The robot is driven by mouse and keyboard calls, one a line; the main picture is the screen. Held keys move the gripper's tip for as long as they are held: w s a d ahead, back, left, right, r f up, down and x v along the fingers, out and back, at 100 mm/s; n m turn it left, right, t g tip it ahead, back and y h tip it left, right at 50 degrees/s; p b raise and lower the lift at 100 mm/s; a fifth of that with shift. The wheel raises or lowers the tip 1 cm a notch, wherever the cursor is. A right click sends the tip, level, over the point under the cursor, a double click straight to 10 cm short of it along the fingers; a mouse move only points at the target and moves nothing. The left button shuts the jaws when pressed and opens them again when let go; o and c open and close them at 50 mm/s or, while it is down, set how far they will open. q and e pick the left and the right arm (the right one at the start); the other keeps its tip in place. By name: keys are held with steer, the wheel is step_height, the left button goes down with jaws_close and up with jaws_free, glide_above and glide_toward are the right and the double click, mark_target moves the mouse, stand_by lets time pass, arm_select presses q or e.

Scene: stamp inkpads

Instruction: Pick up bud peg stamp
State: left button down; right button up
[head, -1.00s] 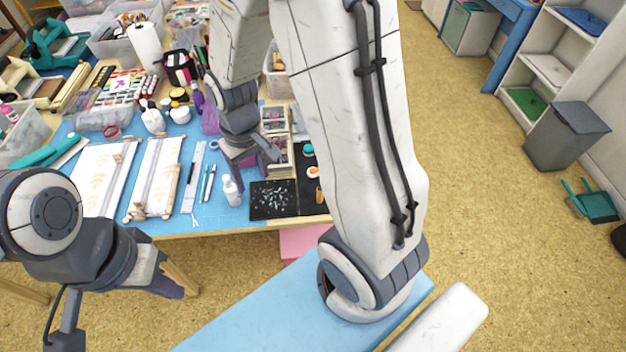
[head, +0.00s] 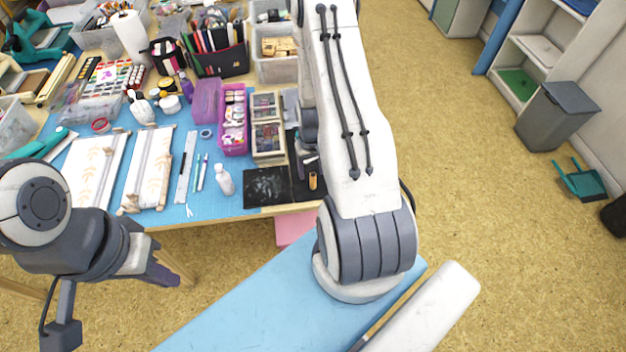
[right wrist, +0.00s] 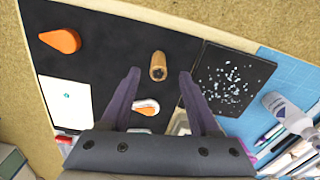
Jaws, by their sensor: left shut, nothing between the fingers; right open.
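A small wooden peg stamp (right wrist: 158,66), tan and cylindrical, is on the black mat (right wrist: 100,62) in the right wrist view. It also shows in the head view (head: 313,181) near the table's front edge. My right gripper (right wrist: 159,74) is open and empty, its purple fingers pointing toward the peg, one on either side of it in the picture. I cannot tell how far above the mat the fingertips are. In the head view my right arm hides most of that gripper. My left gripper (head: 164,276) is shut and empty, off the table's front edge.
An orange drop-shaped object (right wrist: 60,40), an orange-and-white one (right wrist: 146,107) and a white pad (right wrist: 66,101) lie around the peg. A speckled black tray (right wrist: 226,80) and a white bottle (right wrist: 285,112) are to the right. Trays of inkpads (head: 267,138) stand behind.

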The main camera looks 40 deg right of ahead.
mark_target(313, 175)
steer(key=f, duration=0.3)
steer(key=shift+s+f, duration=0.25)
steer(key=shift+f, duration=0.65)
jaws_close()
steer(key=shift+r, duration=0.2)
steer(key=shift+r, duration=0.3)
step_height(313, 175, up, 3)
steer(key=shift+w+d+r, duration=0.1)
steer(key=s+d+r+b, duration=0.1)
steer(key=s+d+r, duration=0.1)
steer(key=s, duration=0.3)
steer(key=s+d+r+b, duration=0.1)
steer(key=s+d+r, duration=0.1)
steer(key=s+r, duration=0.3)
steer(key=shift+s+d, duration=0.25)
steer(key=shift+s, duration=0.2)
